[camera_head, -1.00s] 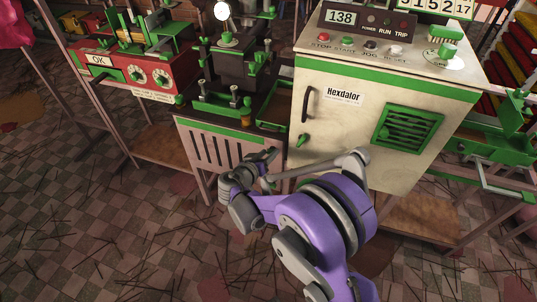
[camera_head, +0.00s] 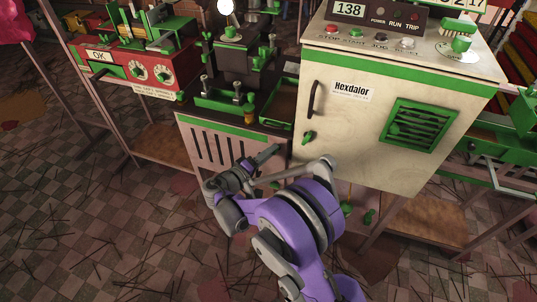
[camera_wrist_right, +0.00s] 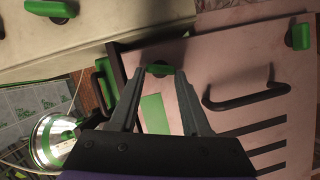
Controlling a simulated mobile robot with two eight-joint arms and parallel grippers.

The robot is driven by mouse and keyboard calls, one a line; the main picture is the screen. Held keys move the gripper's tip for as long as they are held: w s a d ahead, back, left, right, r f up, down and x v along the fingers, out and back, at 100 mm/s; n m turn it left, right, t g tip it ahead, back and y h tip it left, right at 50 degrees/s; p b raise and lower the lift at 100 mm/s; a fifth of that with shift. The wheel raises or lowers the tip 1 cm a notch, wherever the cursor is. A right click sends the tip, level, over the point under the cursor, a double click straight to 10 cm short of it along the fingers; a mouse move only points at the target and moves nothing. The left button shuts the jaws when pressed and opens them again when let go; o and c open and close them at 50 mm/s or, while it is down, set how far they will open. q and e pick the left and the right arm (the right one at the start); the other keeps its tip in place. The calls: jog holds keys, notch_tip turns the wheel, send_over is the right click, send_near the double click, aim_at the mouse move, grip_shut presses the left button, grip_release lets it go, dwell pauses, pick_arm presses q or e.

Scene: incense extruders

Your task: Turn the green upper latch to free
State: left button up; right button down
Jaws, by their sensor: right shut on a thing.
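The green upper latch (camera_wrist_right: 159,70) is on the pinkish slotted panel (camera_wrist_right: 225,60) in the right wrist view. My right gripper (camera_wrist_right: 158,74) is shut on it, with a fingertip on each side. In the head view my right gripper (camera_head: 272,153) reaches the right edge of the slotted cabinet (camera_head: 225,150), and the latch in its jaws is hidden there. A second green latch (camera_wrist_right: 300,34) is on the same panel, apart from the fingers. My left gripper is not in view.
A black bar handle (camera_wrist_right: 245,98) stands out from the panel beside my right gripper. The white Hexdalor cabinet (camera_head: 370,150) is close on the right, with its own green latch (camera_head: 308,137). A red machine (camera_head: 140,75) stands at left.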

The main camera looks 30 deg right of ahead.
jog(key=shift+f+n, duration=0.1)
jog(key=shift+n, duration=0.3)
jog(key=shift+h, duration=0.4)
jog(key=shift+c, duration=1.8)
grip_release()
jog(key=p+v, duration=0.1)
jog(key=v, duration=0.9)
jog(key=shift+a, duration=0.4)
jog(key=shift+s, duration=0.15)
